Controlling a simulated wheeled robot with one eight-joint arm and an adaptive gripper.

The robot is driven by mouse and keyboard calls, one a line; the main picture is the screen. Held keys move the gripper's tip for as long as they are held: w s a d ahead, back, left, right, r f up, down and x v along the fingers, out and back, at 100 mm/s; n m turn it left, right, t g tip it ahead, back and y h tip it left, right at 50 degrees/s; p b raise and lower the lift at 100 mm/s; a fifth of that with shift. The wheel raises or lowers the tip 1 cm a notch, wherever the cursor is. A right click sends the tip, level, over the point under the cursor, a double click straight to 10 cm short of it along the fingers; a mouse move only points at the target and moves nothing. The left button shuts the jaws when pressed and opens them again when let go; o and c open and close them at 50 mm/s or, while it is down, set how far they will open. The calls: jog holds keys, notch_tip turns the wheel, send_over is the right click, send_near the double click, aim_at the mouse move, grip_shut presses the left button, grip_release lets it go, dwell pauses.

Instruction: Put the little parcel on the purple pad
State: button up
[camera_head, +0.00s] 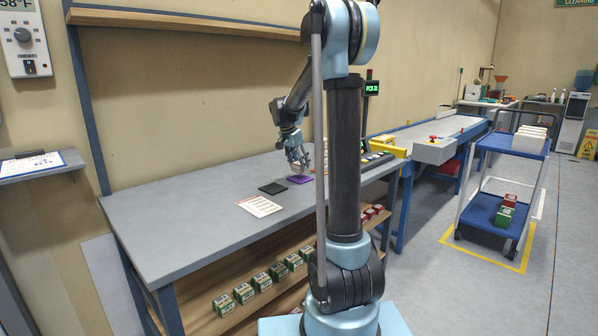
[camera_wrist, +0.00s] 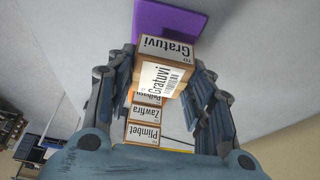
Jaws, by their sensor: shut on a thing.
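A small brown parcel (camera_wrist: 180,50) with white labels reading "Gratuvi" sits between the fingers of my gripper (camera_wrist: 163,75) in the wrist view, and my gripper is shut on it. The purple pad (camera_head: 300,179) lies on the grey workbench in the head view. My gripper (camera_head: 297,160) is over or very near the pad there, pointing down. In the wrist view the purple pad (camera_wrist: 168,17) shows just past the parcel, partly hidden by it. I cannot tell whether parcel and pad touch.
A black pad (camera_head: 272,187) and a printed sheet (camera_head: 258,206) lie on the workbench (camera_head: 190,220) left of the purple pad. Other parcels (camera_wrist: 146,118) labelled "Zawfira" and "Plimbet" show in the wrist view. Boxes (camera_head: 243,293) line the shelf below. The bench's left part is clear.

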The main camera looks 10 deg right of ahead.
aim_at(298, 164)
jog(key=shift+f, duration=1.5)
jog(key=o, duration=1.1)
jog(key=v, duration=1.2)
jog(key=s+d+f+n+y, duration=0.1)
jog(key=s+d+n, duration=0.2)
jog(key=s, duration=0.9)
jog(key=s+f+n+y, duration=0.1)
jog(key=s+f+n, duration=0.1)
jog(key=s+f, duration=0.4)
jog(key=s+f+n+y, duration=0.1)
jog(key=s+f+n, duration=0.2)
jog(key=s, duration=1)
jog(key=s+d+f+n, duration=0.1)
jog(key=s+f+n, duration=0.2)
jog(key=s+f, duration=0.7)
jog(key=shift+s+f+g+y, duration=0.1)
jog(key=shift+s+g+y, duration=0.1)
jog(key=shift+g+y, duration=0.15)
